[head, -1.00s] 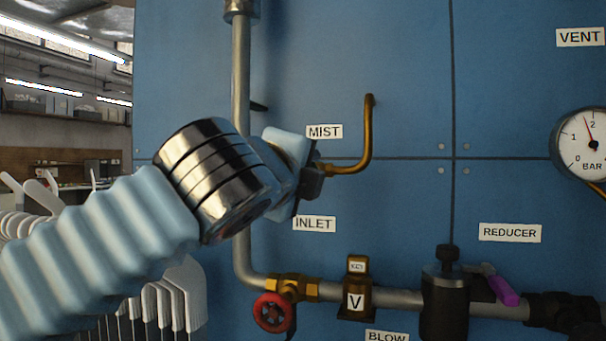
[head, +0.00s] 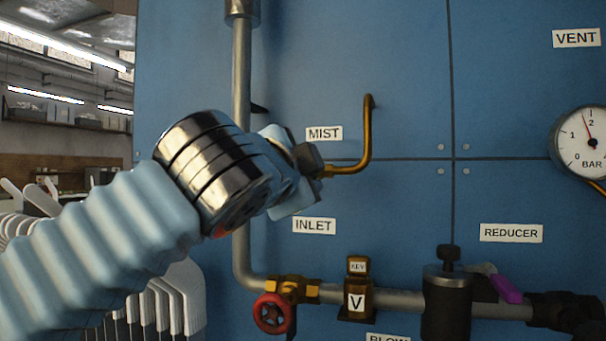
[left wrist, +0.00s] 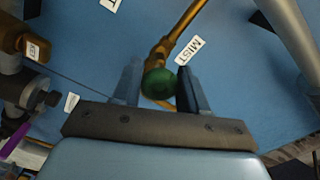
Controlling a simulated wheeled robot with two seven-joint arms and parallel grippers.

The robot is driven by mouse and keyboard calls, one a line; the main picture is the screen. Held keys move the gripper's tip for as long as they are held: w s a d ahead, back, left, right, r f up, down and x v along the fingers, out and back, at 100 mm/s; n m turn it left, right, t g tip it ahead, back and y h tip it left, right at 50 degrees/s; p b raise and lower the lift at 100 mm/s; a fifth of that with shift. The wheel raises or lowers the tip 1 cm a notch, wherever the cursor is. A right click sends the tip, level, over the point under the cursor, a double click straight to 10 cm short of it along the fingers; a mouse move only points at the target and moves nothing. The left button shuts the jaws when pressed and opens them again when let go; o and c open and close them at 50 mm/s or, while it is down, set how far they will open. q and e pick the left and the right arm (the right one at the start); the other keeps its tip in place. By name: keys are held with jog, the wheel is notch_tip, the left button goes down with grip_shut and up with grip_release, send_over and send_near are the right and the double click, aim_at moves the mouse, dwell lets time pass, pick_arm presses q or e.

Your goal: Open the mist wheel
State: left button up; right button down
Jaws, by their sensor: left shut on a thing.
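The mist wheel shows in the left wrist view as a small round green knob (left wrist: 160,84) on a brass fitting, beside the MIST label (left wrist: 190,50). My left gripper (left wrist: 160,88) has one finger on each side of the knob and is shut on it. In the head view my left gripper (head: 296,165) is at the end of the bent brass pipe (head: 366,140), just below the MIST label (head: 324,133). There my gripper and wrist hide the wheel. My right gripper is not in view.
A grey vertical pipe (head: 241,80) runs close behind my left wrist. Below are a red handwheel (head: 272,313), a brass key block (head: 357,295) and the black reducer (head: 447,300) with a purple lever (head: 505,289). A pressure gauge (head: 585,143) is at the right. The upper middle panel is clear.

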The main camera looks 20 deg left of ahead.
pick_arm(q)
jog(key=shift+f, duration=0.15)
dwell(0.3)
jog(key=o, duration=1)
jog(key=shift+a, duration=0.15)
jog(key=s+b, duration=0.1)
jog(key=s, duration=1.2)
jog(key=shift+s+a, duration=0.15)
jog(key=shift+s, duration=0.25)
